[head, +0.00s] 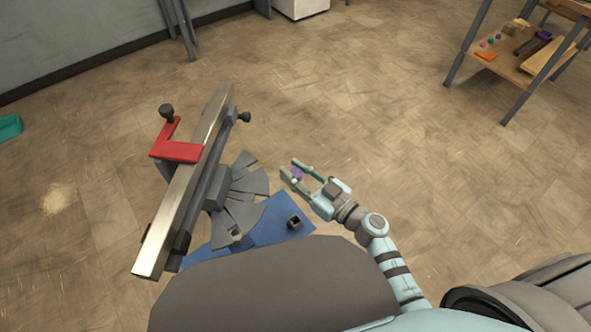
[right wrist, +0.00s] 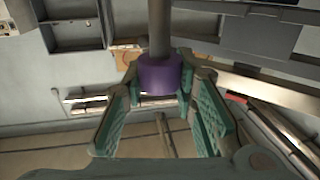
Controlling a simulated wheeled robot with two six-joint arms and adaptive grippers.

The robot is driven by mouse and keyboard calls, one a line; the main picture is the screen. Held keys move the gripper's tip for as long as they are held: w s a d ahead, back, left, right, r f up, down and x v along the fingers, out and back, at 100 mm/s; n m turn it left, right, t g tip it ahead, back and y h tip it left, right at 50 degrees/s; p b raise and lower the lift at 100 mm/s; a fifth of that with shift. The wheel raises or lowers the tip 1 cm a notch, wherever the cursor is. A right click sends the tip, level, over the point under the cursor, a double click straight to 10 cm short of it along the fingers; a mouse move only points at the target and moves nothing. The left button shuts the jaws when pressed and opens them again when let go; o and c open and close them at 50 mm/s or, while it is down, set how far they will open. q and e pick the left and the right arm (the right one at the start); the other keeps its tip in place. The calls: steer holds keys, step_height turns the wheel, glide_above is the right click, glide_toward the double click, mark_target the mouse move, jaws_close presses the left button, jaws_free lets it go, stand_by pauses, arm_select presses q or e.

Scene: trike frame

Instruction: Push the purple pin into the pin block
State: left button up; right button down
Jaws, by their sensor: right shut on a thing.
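The purple pin (head: 296,174) is between the fingers of my right gripper (head: 302,173), which is shut on it above the floor, right of the grey fan-shaped plates. In the right wrist view the pin shows as a purple collar (right wrist: 160,74) with a grey shaft running up out of the picture. The fingers (right wrist: 158,118) stand on both sides of it. A small dark block with a square opening (head: 294,222) sits on the blue plate, below and apart from the gripper. A similar grey block (head: 236,234) is to its left. I cannot tell which is the pin block. My left gripper is not in view.
A long metal beam (head: 188,185) with a red bracket (head: 178,150) stands left of the plates (head: 243,195). The blue plate (head: 262,226) lies below them. A shelf with small parts (head: 515,55) is at the upper right. The floor between is clear.

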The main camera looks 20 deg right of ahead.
steer(key=shift+r+p, duration=1.4)
steer(key=shift+p, duration=0.05)
